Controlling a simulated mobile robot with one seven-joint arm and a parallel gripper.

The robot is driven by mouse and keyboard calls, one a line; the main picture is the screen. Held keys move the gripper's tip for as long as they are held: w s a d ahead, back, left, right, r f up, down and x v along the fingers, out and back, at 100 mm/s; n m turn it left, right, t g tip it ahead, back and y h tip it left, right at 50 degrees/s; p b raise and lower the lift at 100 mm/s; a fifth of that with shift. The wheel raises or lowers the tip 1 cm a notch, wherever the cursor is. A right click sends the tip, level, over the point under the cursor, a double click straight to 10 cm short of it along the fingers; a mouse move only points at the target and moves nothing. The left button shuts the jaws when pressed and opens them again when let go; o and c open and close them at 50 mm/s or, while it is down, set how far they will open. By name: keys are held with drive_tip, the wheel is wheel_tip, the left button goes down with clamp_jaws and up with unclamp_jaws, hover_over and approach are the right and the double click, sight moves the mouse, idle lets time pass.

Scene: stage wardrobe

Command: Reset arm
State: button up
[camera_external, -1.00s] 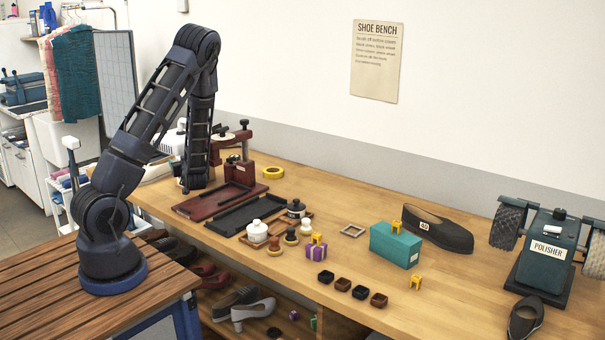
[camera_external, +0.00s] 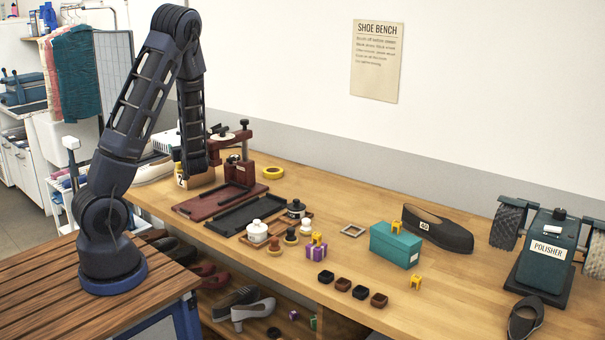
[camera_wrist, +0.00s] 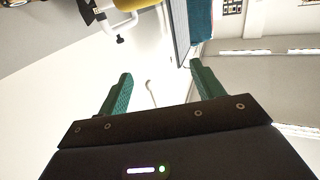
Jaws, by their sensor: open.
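My gripper (camera_wrist: 160,68) shows in the wrist view with its two green fingers spread apart and nothing between them. In the external view my dark arm is folded over the left end of the bench, with its elbow high and its forearm hanging down; the fingers cannot be made out there. The wrist view looks sideways past the fingers at a pale wall, with a yellow item (camera_wrist: 135,4) and a white bracket (camera_wrist: 118,25) at the top edge.
The front right-centre is fairly clear.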

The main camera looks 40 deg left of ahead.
idle(0.4)
drive_tip(key=w+d+r+m+t+h, duration=0.2)
drive_tip(key=w+d+r+t+h, duration=0.1)
drive_tip(key=d+r+h, duration=0.5)
drive_tip(key=s+d+r+m+h, duration=0.45)
drive_tip(key=d+r+h, duration=0.2)
drive_tip(key=d, duration=0.45)
drive_tip(key=s+d+r+m+g, duration=0.1)
drive_tip(key=s+d+m, duration=0.1)
drive_tip(key=s, duration=0.5)
drive_tip(key=s+d+r+m+g+h, duration=0.1)
drive_tip(key=s+d+m+g, duration=0.1)
drive_tip(key=s+d, duration=0.3)
drive_tip(key=s+d+r+m+g+h, duration=0.1)
drive_tip(key=s+d+m+g, duration=0.1)
drive_tip(key=s, duration=0.9)
drive_tip(key=shift+s+d+r+m, duration=0.2)
drive_tip(key=shift+d+r+m, duration=0.05)
drive_tip(key=shift+d+m, duration=0.35)
